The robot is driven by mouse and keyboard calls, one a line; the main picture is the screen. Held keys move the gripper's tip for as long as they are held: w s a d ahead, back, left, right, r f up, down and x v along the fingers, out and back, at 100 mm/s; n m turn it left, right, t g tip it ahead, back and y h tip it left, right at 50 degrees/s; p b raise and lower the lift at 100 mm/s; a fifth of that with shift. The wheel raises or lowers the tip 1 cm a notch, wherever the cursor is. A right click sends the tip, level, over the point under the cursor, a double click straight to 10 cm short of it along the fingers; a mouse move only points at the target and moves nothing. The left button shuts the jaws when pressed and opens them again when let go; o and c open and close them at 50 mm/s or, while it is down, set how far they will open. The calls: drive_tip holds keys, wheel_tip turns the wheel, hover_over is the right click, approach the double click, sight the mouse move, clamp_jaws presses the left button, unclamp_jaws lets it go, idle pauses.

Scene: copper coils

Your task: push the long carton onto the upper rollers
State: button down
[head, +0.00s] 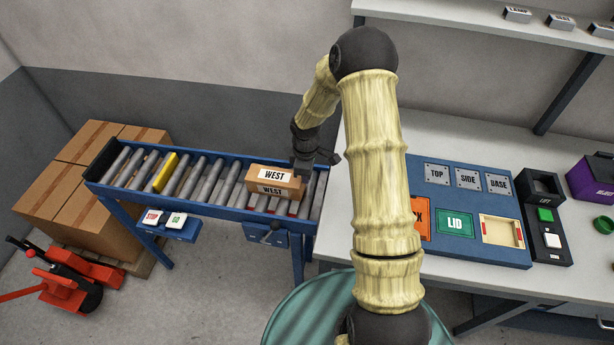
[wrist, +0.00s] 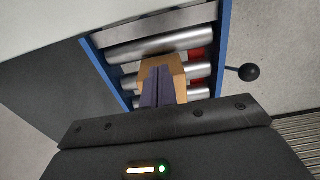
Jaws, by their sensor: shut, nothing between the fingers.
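The long brown carton (head: 272,188) with white WEST labels lies across the rollers near the right end of the blue-framed conveyor (head: 215,203). My gripper (head: 302,170) is at the carton's right end, with its fingers pointing down; whether it touches is unclear. In the wrist view the fingers (wrist: 157,84) are shut, with nothing between them. Part of the carton (wrist: 178,72) shows behind them, over the metal rollers (wrist: 150,47).
A black-knobbed lever (head: 273,229) and a STOP button box (head: 152,217) are on the conveyor's front. Stacked cartons (head: 60,205) stand at the left, with a red pallet jack (head: 85,272) before them. The white workbench (head: 440,135) adjoins the conveyor's right end.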

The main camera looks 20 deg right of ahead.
wheel_tip(320, 180, up, 5)
drive_tip(key=p, duration=0.3)
drive_tip(key=shift+f, duration=0.1)
drive_tip(key=shift+w, duration=0.1)
drive_tip(key=s+r+m+t, duration=0.2)
drive_tip(key=s+r+m, duration=1)
drive_tip(key=s+r, duration=0.7)
drive_tip(key=shift+s+a+m+t, duration=0.3)
drive_tip(key=shift+s+a, duration=0.05)
drive_tip(key=shift+a, duration=0.05)
